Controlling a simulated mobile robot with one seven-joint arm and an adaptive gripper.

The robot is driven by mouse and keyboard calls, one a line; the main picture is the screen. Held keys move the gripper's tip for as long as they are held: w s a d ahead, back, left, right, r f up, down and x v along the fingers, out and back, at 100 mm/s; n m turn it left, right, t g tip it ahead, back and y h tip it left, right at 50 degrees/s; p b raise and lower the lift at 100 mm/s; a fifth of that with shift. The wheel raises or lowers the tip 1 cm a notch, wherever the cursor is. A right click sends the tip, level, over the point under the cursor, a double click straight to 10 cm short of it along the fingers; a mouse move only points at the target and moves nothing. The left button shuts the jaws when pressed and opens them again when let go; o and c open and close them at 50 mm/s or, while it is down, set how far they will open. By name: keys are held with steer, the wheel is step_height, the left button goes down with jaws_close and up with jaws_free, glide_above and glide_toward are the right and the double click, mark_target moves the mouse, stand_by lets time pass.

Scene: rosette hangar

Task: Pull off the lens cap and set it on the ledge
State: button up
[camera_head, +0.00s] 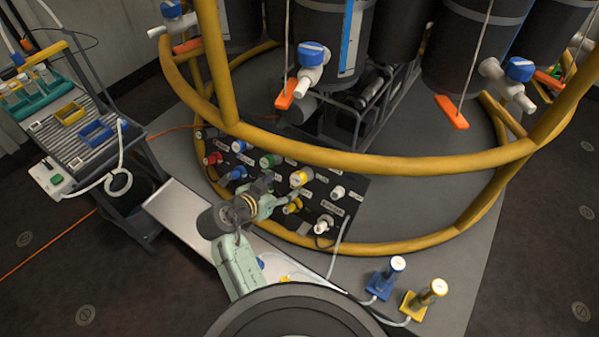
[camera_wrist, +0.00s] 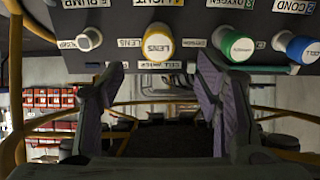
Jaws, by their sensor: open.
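A yellow cap marked LENS (camera_wrist: 158,45) sits on the dark panel, straight ahead between and beyond my fingertips in the wrist view. In the head view, a yellow cap (camera_head: 300,177) sits in the panel's upper row and another yellow one (camera_head: 293,207) in the lower row; I cannot tell surely which is the LENS one. My gripper (camera_wrist: 160,80) is open and empty, its two fingers apart. In the head view, my gripper (camera_head: 282,194) is close to the panel. A pale strip, probably the ledge (camera_head: 180,213), runs along the panel's front, partly behind my arm.
A green cap (camera_wrist: 236,46), a blue cap (camera_wrist: 302,48) and a white cap (camera_wrist: 89,39) flank the LENS cap closely. A yellow ring rail (camera_head: 380,160) curves over the panel. Blue (camera_head: 385,278) and yellow (camera_head: 424,298) fittings stand at front right. The pale strip's left end looks clear.

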mark_target(296, 180)
steer(key=shift+d+f, duration=0.1)
stand_by(0.3)
steer(key=b+x, duration=0.3)
steer(key=x, duration=0.4)
steer(key=shift+f+b, duration=0.1)
steer(key=shift+b, duration=0.2)
steer(key=shift+b+x, duration=0.3)
steer(key=shift+x, duration=0.6)
steer(key=shift+c, duration=0.3)
jaws_close()
stand_by(0.4)
steer(key=shift+s+r, duration=0.1)
steer(key=shift+r, duration=0.2)
steer(key=shift+p+v, duration=1.4)
steer(key=shift+v, duration=1.4)
